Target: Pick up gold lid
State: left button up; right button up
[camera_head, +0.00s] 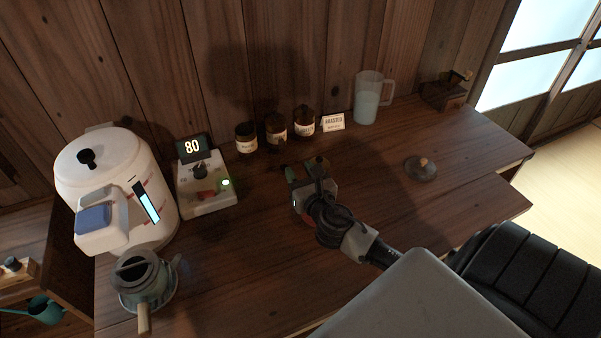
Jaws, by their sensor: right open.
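A round lid (421,169) with a small tan knob lies on the right part of the wooden counter. It looks dull grey-brown in this light, and I see no other loose lid. My right gripper (305,171) is over the middle of the counter, well to the left of the lid and apart from it. Its fingers are open and point toward the back wall, with nothing seen between them. My left gripper is not in view.
A white boiler (120,180), a control box reading 80 (205,190) and a teapot (145,280) stand at the left. Several jars (276,130), a small sign (334,122) and a pitcher (367,100) line the back. A dark box (443,94) stands back right.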

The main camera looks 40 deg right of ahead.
aim_at(325, 163)
jog(key=z, duration=1.3)
